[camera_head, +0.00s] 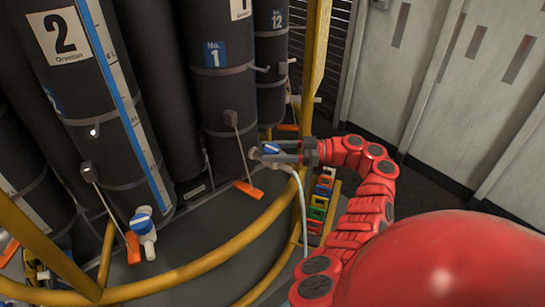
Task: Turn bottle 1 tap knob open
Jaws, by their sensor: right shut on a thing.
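My right gripper (275,153) reaches in from the right and is shut on the blue knob, one finger on either side. The fingers partly hide the knob and tap body. A pale hose (301,200) hangs down from the tap area. My left gripper is not in view.
Bottle 2 (80,75) stands at the left, with its own blue-knobbed tap (142,222) at the front. Bottle 12 (271,48) is behind at the right. A yellow rail (225,250) curves across the front. Coloured blocks (318,208) are stacked beside my right arm.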

